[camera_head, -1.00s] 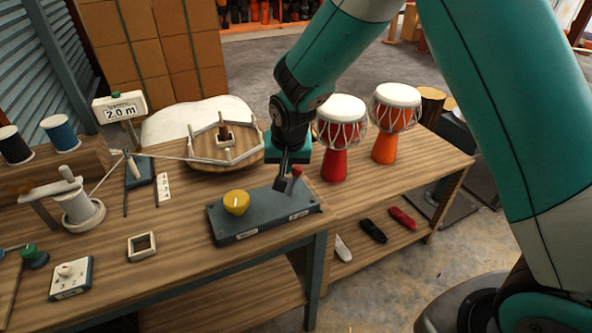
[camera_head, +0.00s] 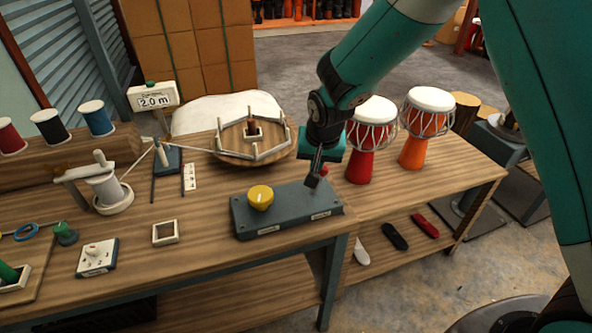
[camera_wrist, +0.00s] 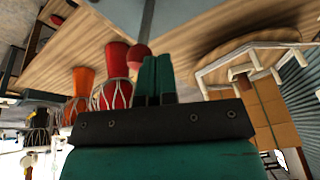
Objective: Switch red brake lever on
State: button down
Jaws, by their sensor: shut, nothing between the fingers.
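The red brake lever's round knob (camera_head: 325,168) rises at the right end of a dark grey control box (camera_head: 287,230). It is partly hidden behind my gripper in the head view. My gripper (camera_head: 312,183) points down over the box's right part, shut and empty. In the wrist view the red knob (camera_wrist: 138,56) is just left of my shut fingertips (camera_wrist: 157,62), very close to them. I cannot tell whether they touch. The lever's stem is mostly hidden.
A yellow knob (camera_head: 260,197) sits on the box's left part. A red drum (camera_head: 360,167) and an orange drum (camera_head: 413,152) stand to the right. A round wooden frame (camera_head: 250,155) lies behind. A small square frame (camera_head: 166,233) lies to the left.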

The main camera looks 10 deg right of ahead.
jog(key=a+v, duration=0.2)
jog(key=v, duration=0.9)
jog(key=shift+w+a+r, duration=0.2)
jog(key=shift+a+r, duration=0.2)
jog(key=s+r+n+g+y, duration=0.1)
jog(key=s+r+n, duration=0.1)
jog(key=s, duration=0.7)
jog(key=s+r+n+g+y, duration=0.1)
jog(key=s+n, duration=0.3)
jog(key=s, duration=0.4)
jog(key=s+d+r+n+g+y, duration=0.1)
jog(key=s+r+n, duration=0.2)
jog(key=s, duration=0.6)
jog(key=shift+s+r+n+g+y, duration=0.15)
jog(key=shift+s+n+g+y, duration=0.15)
jog(key=shift+n+y, duration=0.15)
